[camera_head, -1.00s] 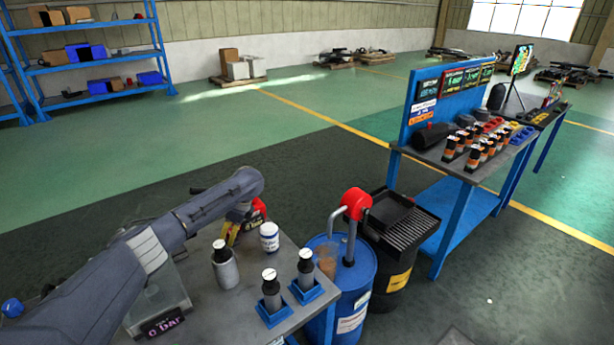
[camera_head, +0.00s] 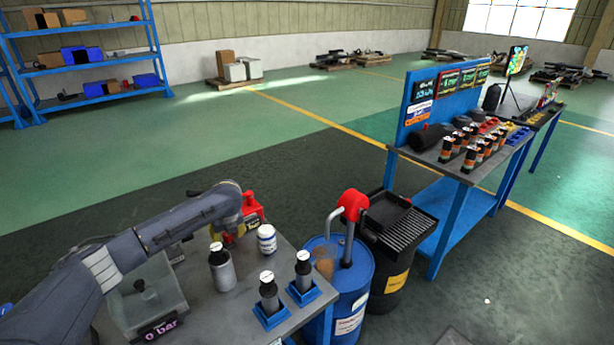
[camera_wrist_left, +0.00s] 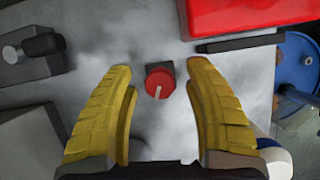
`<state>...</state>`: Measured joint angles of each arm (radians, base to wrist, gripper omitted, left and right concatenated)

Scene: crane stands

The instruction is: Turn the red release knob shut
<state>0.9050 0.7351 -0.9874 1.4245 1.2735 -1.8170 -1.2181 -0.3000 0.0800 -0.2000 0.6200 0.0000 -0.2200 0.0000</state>
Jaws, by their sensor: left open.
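How far above the knob the fingertips are is hard to tell. My right gripper is not in view.
A red object (camera_wrist_left: 245,15) lies just beyond the knob. A white bottle (camera_head: 267,238), a grey cylinder (camera_head: 221,268) and two cylinders in blue holders (camera_head: 271,315) stand on the bench (camera_head: 240,305). A clear box (camera_head: 140,295) reads "0 bar". A blue drum (camera_head: 350,278) stands right.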

